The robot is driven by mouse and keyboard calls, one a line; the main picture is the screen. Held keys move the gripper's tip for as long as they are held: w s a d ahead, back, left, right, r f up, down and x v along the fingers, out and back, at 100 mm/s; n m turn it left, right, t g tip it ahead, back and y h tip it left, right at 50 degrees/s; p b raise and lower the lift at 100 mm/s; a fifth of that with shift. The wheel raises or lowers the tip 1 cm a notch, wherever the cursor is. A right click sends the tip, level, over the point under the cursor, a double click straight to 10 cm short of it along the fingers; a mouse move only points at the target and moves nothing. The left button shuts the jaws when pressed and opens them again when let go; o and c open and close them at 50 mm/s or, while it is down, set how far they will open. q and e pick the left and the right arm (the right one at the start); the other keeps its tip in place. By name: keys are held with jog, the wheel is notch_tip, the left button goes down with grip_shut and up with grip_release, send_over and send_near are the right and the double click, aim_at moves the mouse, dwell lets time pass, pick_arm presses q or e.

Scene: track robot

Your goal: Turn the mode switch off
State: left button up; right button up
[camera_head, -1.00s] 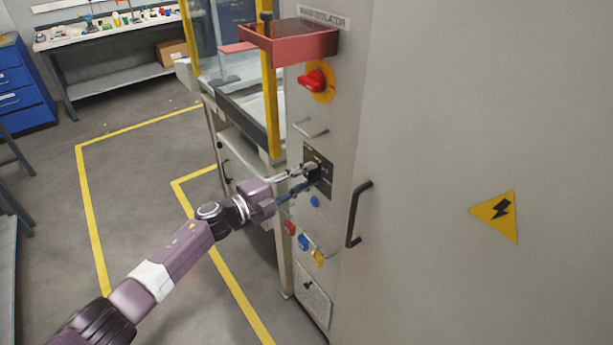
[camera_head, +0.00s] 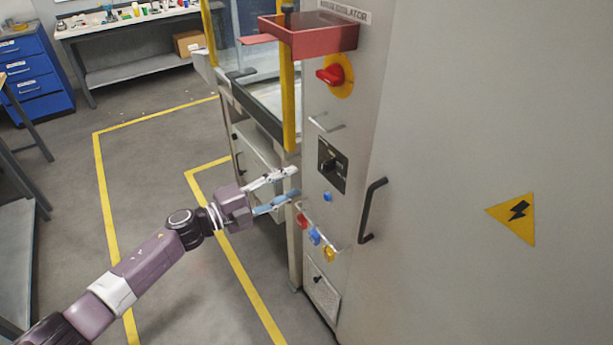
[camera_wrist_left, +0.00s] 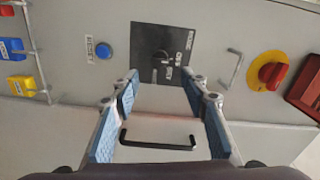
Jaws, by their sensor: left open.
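The mode switch is a black knob (camera_head: 329,165) on a dark square plate (camera_head: 341,178) on the grey cabinet's narrow face. In the left wrist view the knob (camera_wrist_left: 161,57) is near the top centre, with small white lettering beside it that is hard to read. My left gripper (camera_head: 296,184) is open and empty, a short way left of and slightly below the plate in the head view, apart from it. In the left wrist view its two blue-padded fingers (camera_wrist_left: 160,85) spread either side of the plate's lower part. My right gripper is not in view.
A red rotary isolator (camera_head: 332,75) and red tray (camera_head: 312,36) are above the switch. A blue reset button (camera_wrist_left: 103,50) sits beside it. Below hang red, blue and yellow padlocks (camera_head: 314,237). A black door handle (camera_head: 372,210) projects at right. Floor to the left is open.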

pick_arm(q)
jog(key=shift+v, duration=1.2)
